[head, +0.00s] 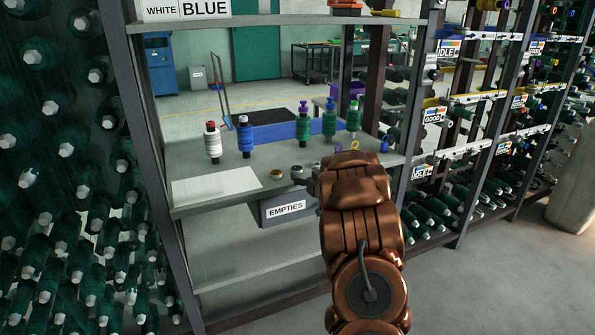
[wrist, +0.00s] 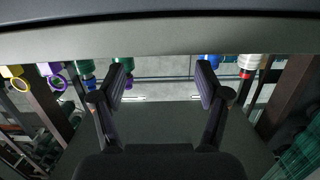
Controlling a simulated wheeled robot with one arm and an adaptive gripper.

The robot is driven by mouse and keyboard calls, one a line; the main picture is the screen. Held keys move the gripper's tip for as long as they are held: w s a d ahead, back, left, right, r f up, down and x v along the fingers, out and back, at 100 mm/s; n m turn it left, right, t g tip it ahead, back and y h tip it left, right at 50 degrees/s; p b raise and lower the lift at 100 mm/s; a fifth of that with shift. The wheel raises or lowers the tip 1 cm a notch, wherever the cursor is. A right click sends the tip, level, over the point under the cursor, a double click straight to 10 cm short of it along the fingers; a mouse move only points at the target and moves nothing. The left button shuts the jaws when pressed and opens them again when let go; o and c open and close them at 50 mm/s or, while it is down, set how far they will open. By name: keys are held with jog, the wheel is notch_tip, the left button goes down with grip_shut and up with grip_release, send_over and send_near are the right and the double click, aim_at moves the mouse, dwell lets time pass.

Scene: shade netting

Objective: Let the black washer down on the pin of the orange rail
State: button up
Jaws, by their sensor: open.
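I cannot pick out the black washer in either view. An orange piece (head: 347,6) sits on the upper shelf at the top edge of the head view, cut off by the frame. I cannot tell whether it is the orange rail, and no pin shows on it. In the wrist view my gripper (wrist: 160,85) has its two dark fingers wide apart with nothing between them. In the head view my copper arm reaches toward the shelf's front edge and hides most of the gripper.
The middle shelf (head: 225,198) carries a white-and-red spool (head: 212,145), a blue-and-white spool (head: 245,137), several green spools, loose rings and a pale sheet (head: 215,187). An EMPTIES bin (head: 288,208) hangs below. Steel posts flank the bay; a green spool rack (head: 60,180) stands left.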

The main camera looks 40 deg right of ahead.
aim_at(296, 167)
jog(key=shift+x, duration=2.8)
jog(key=shift+c, duration=0.4)
jog(key=c, duration=1.2)
notch_tip(296, 167, up, 3)
jog(key=shift+r+p, duration=0.2)
jog(key=shift+p, duration=0.1)
jog(key=s+d, duration=0.3)
jog(key=s, duration=0.4)
jog(key=s+d+r, duration=0.1)
jog(key=s+d, duration=0.2)
jog(key=s, duration=0.5)
jog(key=shift+r, duration=0.3)
jog(key=shift+d, duration=0.1)
